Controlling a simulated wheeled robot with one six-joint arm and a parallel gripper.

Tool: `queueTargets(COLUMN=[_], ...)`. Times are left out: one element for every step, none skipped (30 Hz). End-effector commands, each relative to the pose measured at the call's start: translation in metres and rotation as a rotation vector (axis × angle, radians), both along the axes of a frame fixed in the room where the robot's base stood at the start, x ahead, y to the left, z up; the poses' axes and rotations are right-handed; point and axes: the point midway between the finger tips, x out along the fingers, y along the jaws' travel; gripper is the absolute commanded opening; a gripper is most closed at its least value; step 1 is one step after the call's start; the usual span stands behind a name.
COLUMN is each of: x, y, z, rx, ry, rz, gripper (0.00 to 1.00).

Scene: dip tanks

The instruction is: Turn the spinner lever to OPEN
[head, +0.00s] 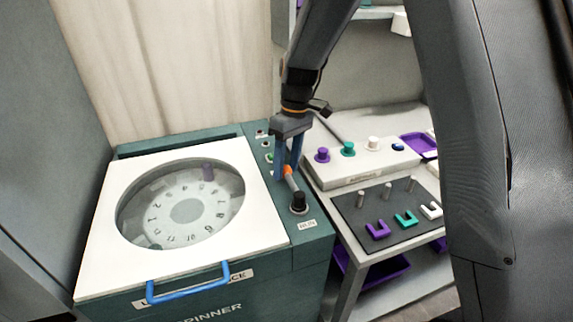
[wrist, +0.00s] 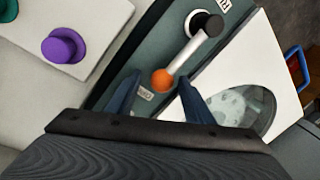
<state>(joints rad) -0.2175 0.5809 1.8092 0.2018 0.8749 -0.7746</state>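The spinner (head: 270,240) is a dark green machine at the left of the head view. Its lever has a black hub (head: 299,203), a light grey arm and an orange ball knob (head: 287,171). The arm points from the hub toward the back of the panel. The lever also shows in the wrist view, with its knob (wrist: 163,80) between my fingertips. My gripper (head: 285,174) is open, its blue fingers on either side of the knob with gaps visible. A label (head: 307,224) beside the hub seems to read RUN. A second label (wrist: 145,93) near the knob is partly hidden and hard to read.
The spinner's white lid (head: 105,245), with a round window and blue handle (head: 188,284), lies flat left of the lever. Small buttons (head: 268,157) sit behind it. At right, a bench holds coloured knobs (head: 348,149) and a dark board (head: 365,222) with pegs.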

Motion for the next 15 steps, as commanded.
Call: queueTargets(x=[0.000,-0.001,0.000,0.000,0.000,0.000,0.001,0.002,0.003,0.004,0.005,0.006,0.007,0.008,0.008], y=[0.001,0.001,0.001,0.002,0.001,0.001,0.001,0.000,-0.001,-0.002,-0.003,-0.004,-0.005,-0.005,-0.006], z=[0.000,0.000,0.000,0.000,0.001,0.004,0.006,0.009,0.014,0.019,0.024,0.030,0.036,0.040,0.047], rx=[0.000,0.000,0.000,0.000,0.000,0.000,0.000,0.001,0.001,0.001,0.001,0.001,0.001,0.001,0.001], ry=[0.001,0.001,0.001,0.001,0.000,0.000,0.000,-0.001,-0.002,-0.004,-0.004,-0.004,-0.004,-0.004,-0.002], rz=[0.001,0.001,0.002,0.002,0.002,0.002,0.002,0.002,0.002,0.000,0.000,0.000,0.000,0.000,0.000], gripper=[0.47,0.47,0.47,0.47,0.47,0.47,0.47,0.47,0.47,0.47,0.47,0.47,0.47,0.47,0.47])
